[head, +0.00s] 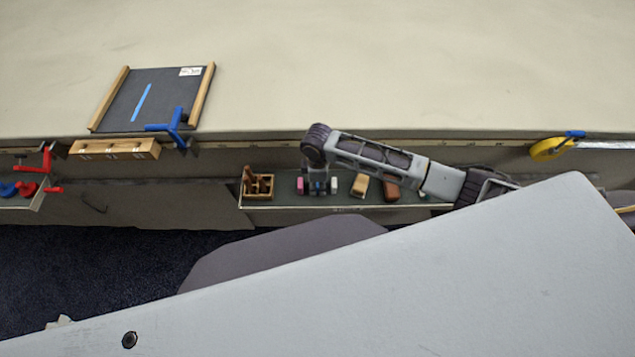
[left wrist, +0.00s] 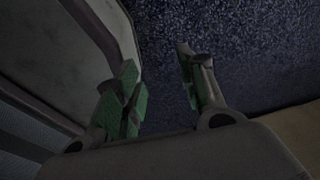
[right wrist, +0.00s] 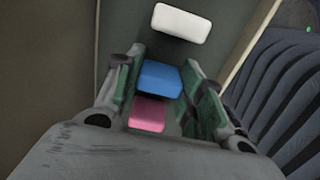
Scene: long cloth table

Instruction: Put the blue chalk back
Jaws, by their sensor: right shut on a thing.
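The blue chalk (right wrist: 160,79) is a short block between the fingers of my right gripper (right wrist: 165,92), which is shut on it. In the head view, my right gripper (head: 318,187) points down at the long green-lined shelf (head: 425,198) below the table edge. The blue chalk shows small there (head: 318,189), between a pink chalk (head: 300,186) and a white chalk (head: 334,186). The right wrist view also shows the pink chalk (right wrist: 148,114) and the white chalk (right wrist: 181,22). I cannot tell whether the blue chalk touches the shelf. My left gripper (left wrist: 160,90) is open and empty over dark carpet.
On the shelf stand a wooden box with pegs (head: 258,189), a tan block (head: 360,185) and a brown block (head: 391,191). On the table lies a framed blackboard (head: 165,95) with a blue stripe, near a blue clamp (head: 172,127). Yellow tape (head: 547,149) hangs at the right edge.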

